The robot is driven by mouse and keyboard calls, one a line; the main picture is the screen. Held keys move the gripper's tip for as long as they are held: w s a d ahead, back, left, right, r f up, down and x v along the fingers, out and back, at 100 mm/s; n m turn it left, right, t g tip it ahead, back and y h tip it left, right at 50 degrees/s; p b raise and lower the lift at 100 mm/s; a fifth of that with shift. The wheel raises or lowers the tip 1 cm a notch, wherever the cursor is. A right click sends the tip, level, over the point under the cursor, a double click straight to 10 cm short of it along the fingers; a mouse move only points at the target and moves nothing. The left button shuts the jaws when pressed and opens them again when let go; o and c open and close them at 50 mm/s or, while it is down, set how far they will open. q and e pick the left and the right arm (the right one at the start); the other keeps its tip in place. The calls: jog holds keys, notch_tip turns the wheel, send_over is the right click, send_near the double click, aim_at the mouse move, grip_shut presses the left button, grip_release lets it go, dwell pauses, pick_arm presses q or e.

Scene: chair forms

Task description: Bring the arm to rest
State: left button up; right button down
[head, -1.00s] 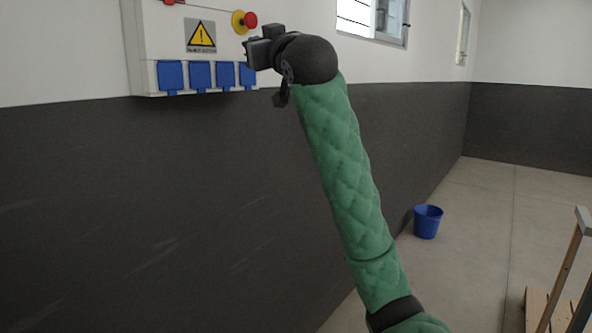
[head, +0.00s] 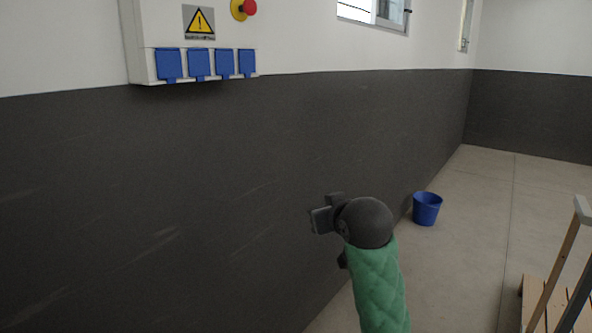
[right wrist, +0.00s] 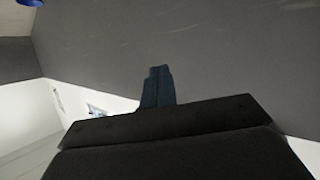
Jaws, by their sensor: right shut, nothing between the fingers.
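My right gripper (head: 322,214) is in the lower middle of the head view, at the end of my green padded arm, in front of the dark lower wall. It is clear of everything around it. In the right wrist view its fingers (right wrist: 157,86) are together with nothing between them. My left gripper is in neither view.
A white electrical box (head: 140,50) with several blue socket covers, a warning sign (head: 199,22) and a red button (head: 249,7) is on the wall at upper left. A blue bucket (head: 427,209) stands on the floor. A wooden pallet (head: 540,294) and a frame (head: 562,262) are at lower right.

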jog(key=s+d+f+m+g+h, duration=0.1)
jog(key=s+d+f+g, duration=0.1)
jog(key=s+f, duration=0.6)
jog(key=s+d+f+g, duration=0.2)
jog(key=s+f, duration=0.2)
jog(key=f, duration=0.8)
jog(key=s+d+f+m+g+h, duration=0.1)
jog(key=s+d+f+g, duration=0.1)
jog(key=s+f, duration=0.6)
jog(key=s+d+f+g+p, duration=0.1)
jog(key=s+f+g, duration=0.4)
jog(key=s+f, duration=1.4)
jog(key=shift+s+d+f, duration=0.25)
jog(key=shift+s+f, duration=0.15)
jog(key=shift+s, duration=0.85)
